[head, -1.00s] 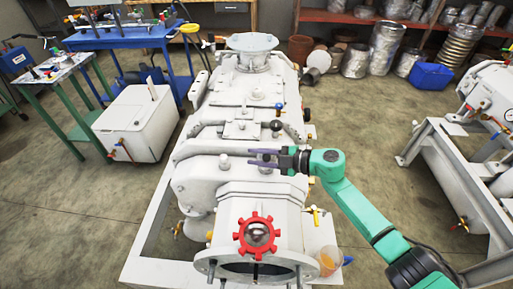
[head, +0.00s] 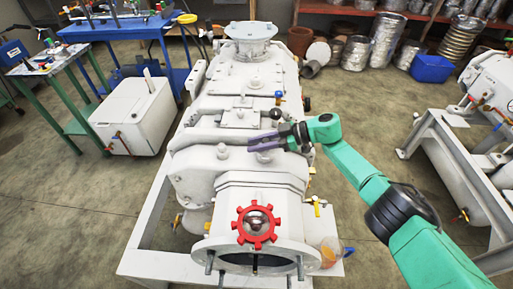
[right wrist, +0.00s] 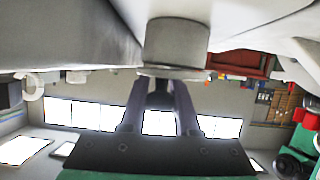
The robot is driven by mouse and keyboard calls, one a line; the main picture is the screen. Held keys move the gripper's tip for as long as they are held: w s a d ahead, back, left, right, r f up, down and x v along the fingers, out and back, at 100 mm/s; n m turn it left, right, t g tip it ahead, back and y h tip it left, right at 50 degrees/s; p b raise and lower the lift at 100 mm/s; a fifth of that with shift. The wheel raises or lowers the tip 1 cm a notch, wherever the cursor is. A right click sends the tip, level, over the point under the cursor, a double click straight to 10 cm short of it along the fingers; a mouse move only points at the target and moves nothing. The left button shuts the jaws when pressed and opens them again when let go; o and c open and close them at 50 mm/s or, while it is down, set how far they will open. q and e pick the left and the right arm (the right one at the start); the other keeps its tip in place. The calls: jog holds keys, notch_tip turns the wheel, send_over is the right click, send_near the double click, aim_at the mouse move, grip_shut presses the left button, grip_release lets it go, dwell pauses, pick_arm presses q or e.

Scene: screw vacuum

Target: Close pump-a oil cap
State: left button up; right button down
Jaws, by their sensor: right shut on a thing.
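Pump-a (head: 225,190) is the large white machine in the middle of the head view. My right gripper (head: 262,142) reaches over its top from the right, with its purple-grey fingers pointing left. It is shut on the oil cap, a small light fitting (head: 265,157) just under the fingers. In the right wrist view a grey cylinder with a flange (right wrist: 177,42) stands right at the fingertips (right wrist: 158,85); the exact contact is partly hidden. A similar white knob (head: 222,152) sits to the left, apart from the fingers. My left gripper is not in view.
A red handwheel (head: 256,227) is on the pump's near end. A black ball-topped lever (head: 274,114) and a blue-handled valve (head: 279,96) stand just behind the gripper. A second white machine (head: 490,85) is at the right, and a white box (head: 133,115) at the left. Open floor lies between.

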jog(key=shift+f, duration=0.15)
jog(key=shift+m, duration=0.3)
jog(key=c, duration=0.7)
grip_release()
jog(key=shift+w, duration=0.1)
jog(key=shift+o, duration=0.2)
jog(key=b+v, duration=0.2)
jog(key=v, duration=1.2)
jog(key=shift+d, duration=0.2)
jog(key=shift+w, duration=0.1)
